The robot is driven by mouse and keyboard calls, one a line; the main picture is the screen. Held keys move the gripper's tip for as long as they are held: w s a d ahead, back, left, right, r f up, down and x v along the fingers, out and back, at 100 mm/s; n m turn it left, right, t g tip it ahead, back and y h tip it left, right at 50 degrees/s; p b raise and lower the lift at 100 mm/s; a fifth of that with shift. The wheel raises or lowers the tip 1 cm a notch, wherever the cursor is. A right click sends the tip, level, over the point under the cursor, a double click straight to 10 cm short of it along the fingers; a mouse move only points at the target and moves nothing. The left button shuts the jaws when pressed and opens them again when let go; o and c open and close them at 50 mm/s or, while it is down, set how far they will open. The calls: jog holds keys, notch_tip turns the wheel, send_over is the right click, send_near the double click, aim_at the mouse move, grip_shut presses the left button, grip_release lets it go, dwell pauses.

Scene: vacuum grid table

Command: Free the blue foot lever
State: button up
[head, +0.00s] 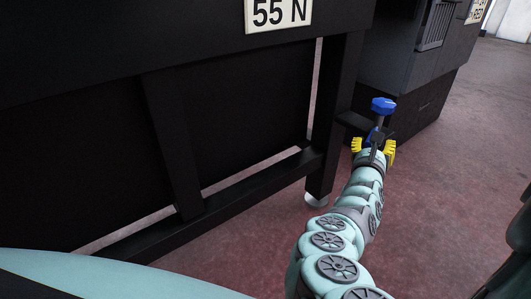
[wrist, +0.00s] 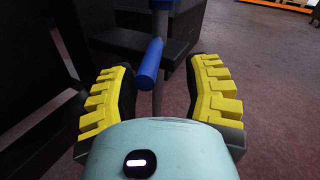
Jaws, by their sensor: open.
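A blue bar (wrist: 149,63), which looks like the foot lever, lies ahead of my gripper in the wrist view, slanting away. My gripper (wrist: 160,88) is open, with one yellow-padded finger on each side of the bar's line. No finger visibly touches it. In the head view my gripper (head: 373,148) is low beside the table's end leg, and a bit of blue shows between its fingers. A blue knob (head: 383,104) on a grey post stands above it. The lever's mount is partly hidden.
The black table (head: 230,120) with a "55 N" sign (head: 278,12) fills the left. A dark cabinet (head: 405,70) stands behind the gripper. Open reddish floor (head: 455,190) lies to the right. A grey post (wrist: 157,100) rises behind the blue bar.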

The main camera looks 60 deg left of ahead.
jog(key=v, duration=0.9)
jog(key=shift+w, duration=0.1)
dwell(0.5)
